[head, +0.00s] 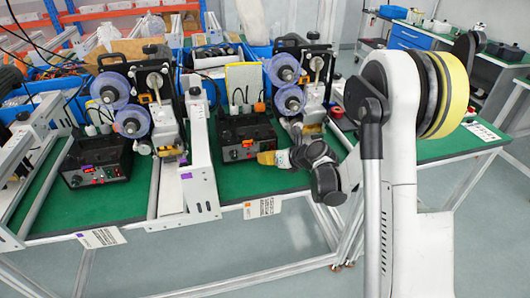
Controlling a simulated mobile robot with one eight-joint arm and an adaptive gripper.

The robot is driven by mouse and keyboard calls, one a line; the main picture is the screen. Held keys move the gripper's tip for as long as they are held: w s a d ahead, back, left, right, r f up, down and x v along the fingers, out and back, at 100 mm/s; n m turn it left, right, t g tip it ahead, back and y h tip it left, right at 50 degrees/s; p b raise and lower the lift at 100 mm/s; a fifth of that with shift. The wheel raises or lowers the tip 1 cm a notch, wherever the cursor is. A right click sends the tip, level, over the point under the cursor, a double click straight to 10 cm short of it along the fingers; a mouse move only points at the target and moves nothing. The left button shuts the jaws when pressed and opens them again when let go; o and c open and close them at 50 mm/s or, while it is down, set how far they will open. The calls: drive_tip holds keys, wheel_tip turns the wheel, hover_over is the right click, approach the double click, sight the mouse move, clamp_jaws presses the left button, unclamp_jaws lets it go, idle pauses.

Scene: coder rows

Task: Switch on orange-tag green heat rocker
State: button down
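Two black control boxes stand on the green bench. The right one (246,130) carries a small orange tag (247,143) on its front, with small red lit marks beside it. The green heat rocker is too small to make out, and the right part of this front is partly covered by my gripper. My gripper (270,158) reaches in from the right, with its yellowish end close to the front right corner of the box. I cannot tell whether it touches, or whether its fingers are open or shut.
The left control box (96,162) has a purple tag (76,181) and red lit marks. Machines with clear purple-blue reels (131,121) stand beside both boxes. A white metal frame (201,165) divides the two stations. The floor in front of the bench is clear.

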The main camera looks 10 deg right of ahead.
drive_tip(key=shift+w, duration=0.25)
drive_tip(key=shift+s, duration=0.15)
idle(0.4)
drive_tip(key=shift+s, duration=0.6)
drive_tip(key=shift+s+r+b, duration=0.25)
drive_tip(key=shift+s, duration=1)
drive_tip(key=shift+s+r+b, duration=0.2)
drive_tip(key=shift+s, duration=1.05)
